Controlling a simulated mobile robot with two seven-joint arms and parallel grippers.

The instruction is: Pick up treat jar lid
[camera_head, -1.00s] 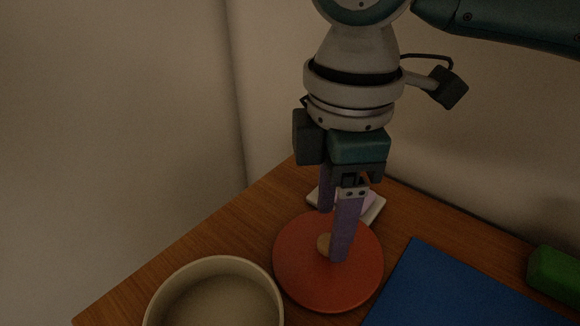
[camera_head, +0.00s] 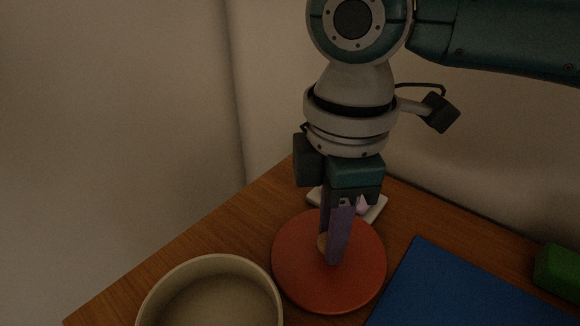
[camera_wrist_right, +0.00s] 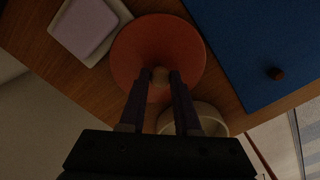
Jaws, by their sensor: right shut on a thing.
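The treat jar lid is a round red-orange disc (camera_head: 300,282) with a small tan knob (camera_head: 322,243) at its middle. It lies on the wooden top in the head view and also shows in the right wrist view (camera_wrist_right: 185,38). My right gripper (camera_head: 331,254) points down over the lid, shut on the knob. In the right wrist view its two fingers (camera_wrist_right: 163,82) meet the knob from both sides. I cannot tell whether the lid is clear of the surface. My left gripper is not in view.
A cream round bowl or jar (camera_head: 212,262) stands to the left of the lid. A blue flat thing (camera_head: 465,290) lies to the right, with a green block (camera_head: 556,272) beyond. A white dish (camera_head: 374,212) sits behind. Walls close the back.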

